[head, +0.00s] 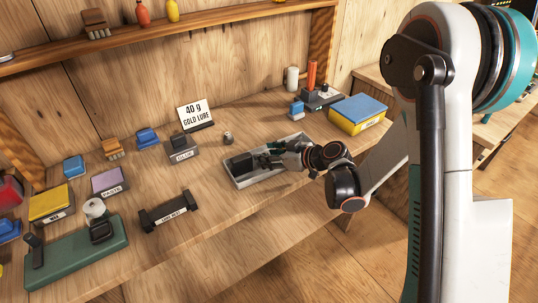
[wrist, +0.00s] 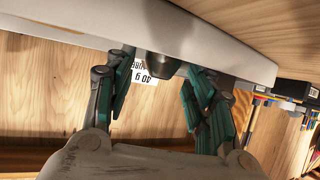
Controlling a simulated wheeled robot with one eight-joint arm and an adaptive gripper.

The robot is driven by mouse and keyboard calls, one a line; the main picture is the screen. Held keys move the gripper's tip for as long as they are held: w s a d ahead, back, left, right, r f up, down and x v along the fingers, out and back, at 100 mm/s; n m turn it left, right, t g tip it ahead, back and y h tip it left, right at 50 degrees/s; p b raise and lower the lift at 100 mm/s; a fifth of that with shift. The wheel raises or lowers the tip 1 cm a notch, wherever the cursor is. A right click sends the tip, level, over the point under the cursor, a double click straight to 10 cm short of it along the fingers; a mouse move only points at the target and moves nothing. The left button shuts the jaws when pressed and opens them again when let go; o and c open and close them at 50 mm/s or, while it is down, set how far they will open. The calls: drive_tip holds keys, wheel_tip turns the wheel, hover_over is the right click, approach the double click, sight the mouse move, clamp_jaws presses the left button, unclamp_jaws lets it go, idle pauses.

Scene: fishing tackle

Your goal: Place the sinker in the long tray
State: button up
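The long tray (head: 290,179) is a grey, shallow box on the bench, with a dark block (head: 241,163) at its left end. My gripper (head: 268,160) is low over the tray, pointing left. In the wrist view my gripper's (wrist: 160,82) teal-padded fingers stand apart. A dark, rounded piece (wrist: 158,66) shows between the fingertips against the tray's pale edge (wrist: 230,64), with gaps on both sides. A small grey piece (head: 228,139), which looks like a sinker, stands on the bench behind the tray. I cannot tell whether these two are the same piece.
A glue block (head: 183,150) and a line rest (head: 168,211) lie to the left. A blue and yellow box (head: 358,115) is at the right. Bench between line rest and tray is clear.

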drive_tip(key=shift+r, duration=0.1)
drive_tip(key=shift+d+r, duration=0.2)
drive_tip(key=s+d+r+m+h+p, duration=0.1)
drive_tip(key=s+d+r+m+h, duration=0.2)
drive_tip(key=s+d+r, duration=0.3)
drive_tip(key=s+d+r+m+h+p, duration=0.1)
drive_tip(key=s+d+r+m+h, duration=0.3)
drive_tip(key=s, duration=1)
drive_tip(key=s+d+r+m+h+p, duration=0.1)
drive_tip(key=s+d+r+m+h, duration=0.2)
drive_tip(key=s+d+r, duration=0.6)
drive_tip(key=shift+s+d+m, duration=0.35)
drive_tip(key=shift+s+m, duration=0.05)
idle(0.6)
